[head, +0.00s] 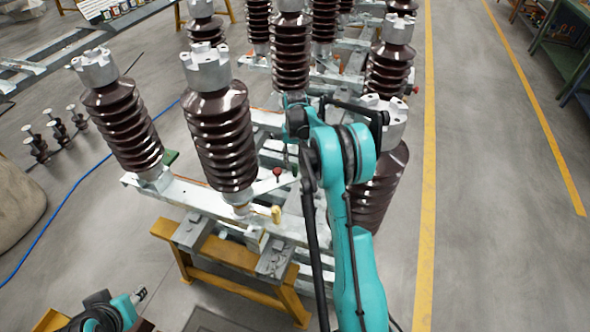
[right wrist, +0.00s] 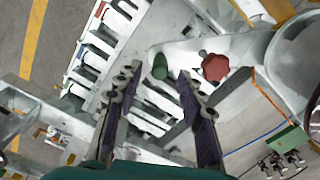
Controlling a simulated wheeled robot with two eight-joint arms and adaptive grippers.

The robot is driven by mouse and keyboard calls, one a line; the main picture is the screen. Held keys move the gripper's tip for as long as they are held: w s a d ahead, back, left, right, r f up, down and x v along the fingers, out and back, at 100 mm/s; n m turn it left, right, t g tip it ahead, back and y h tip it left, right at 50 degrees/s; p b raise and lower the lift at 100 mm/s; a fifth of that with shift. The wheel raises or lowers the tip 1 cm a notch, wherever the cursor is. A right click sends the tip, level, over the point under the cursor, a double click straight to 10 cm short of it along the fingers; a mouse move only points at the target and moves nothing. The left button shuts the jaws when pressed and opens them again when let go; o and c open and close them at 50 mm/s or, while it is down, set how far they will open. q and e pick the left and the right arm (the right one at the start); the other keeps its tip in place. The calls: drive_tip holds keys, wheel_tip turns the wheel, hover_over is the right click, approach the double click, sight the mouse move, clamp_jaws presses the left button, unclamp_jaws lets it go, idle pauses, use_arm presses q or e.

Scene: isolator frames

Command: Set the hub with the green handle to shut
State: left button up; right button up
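The green handle (right wrist: 160,66) shows in the right wrist view, on a pale lever of the isolator frame. My right gripper (right wrist: 161,74) is open, with one finger on each side of the green handle's line; I cannot tell whether they touch it. A red handle (right wrist: 215,67) sits to the right, outside the fingers; in the head view a red handle (head: 277,172) stands left of my right arm. In the head view my arm hides the green handle and most of the right gripper. My left gripper (head: 140,295) is low at the left, apart from the frame; its opening is unclear.
Tall brown insulators (head: 218,130) stand on the pale frame beam (head: 185,191), close beside my right arm. A yellow handle (head: 276,213) is nearer me. A yellow trestle (head: 235,256) carries the frame. Open floor lies to the right, past a yellow line (head: 429,150).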

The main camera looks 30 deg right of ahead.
sight(295, 165)
wheel_tip(295, 165, down, 5)
drive_tip(key=shift+f+b, duration=0.1)
drive_tip(key=shift+b, duration=0.3)
drive_tip(key=shift+c, duration=0.3)
clamp_jaws()
